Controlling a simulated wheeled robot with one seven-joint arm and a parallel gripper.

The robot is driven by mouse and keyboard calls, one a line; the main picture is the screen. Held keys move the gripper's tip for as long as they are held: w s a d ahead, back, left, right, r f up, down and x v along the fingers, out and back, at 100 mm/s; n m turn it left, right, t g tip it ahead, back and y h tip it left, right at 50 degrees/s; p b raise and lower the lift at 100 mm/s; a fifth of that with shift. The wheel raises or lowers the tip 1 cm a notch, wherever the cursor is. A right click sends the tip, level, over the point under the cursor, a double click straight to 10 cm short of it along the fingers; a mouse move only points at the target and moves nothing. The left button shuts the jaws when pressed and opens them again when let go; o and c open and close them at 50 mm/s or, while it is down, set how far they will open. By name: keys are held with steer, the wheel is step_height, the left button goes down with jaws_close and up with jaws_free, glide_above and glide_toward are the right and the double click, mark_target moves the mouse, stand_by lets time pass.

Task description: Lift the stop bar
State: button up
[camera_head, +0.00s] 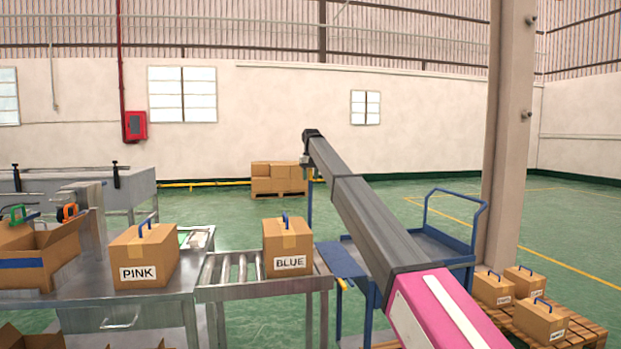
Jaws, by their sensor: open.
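My arm runs from the lower right up to the middle, pink near me and dark grey farther out. My gripper (305,159) is small at the arm's far end, above the back edge of the roller conveyor (262,293) in the picture. It looks empty, and its fingers are hard to make out. A carton marked BLUE (287,247) with a blue handle stands at the conveyor's right end. I cannot pick out the stop bar with certainty. A small yellow-tipped piece (343,285) shows just right of that end; what it is cannot be told.
A carton marked PINK (144,257) stands on the steel table (150,301) at left, beside an open carton (38,258). A blue cart (431,242) stands behind my arm. A pallet (587,333) with several cartons lies at right, by a pillar (507,150).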

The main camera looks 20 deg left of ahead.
steer(key=r, duration=1)
steer(key=shift+s+d+r, duration=0.2)
steer(key=shift+s+r, duration=0.05)
steer(key=shift+s, duration=0.15)
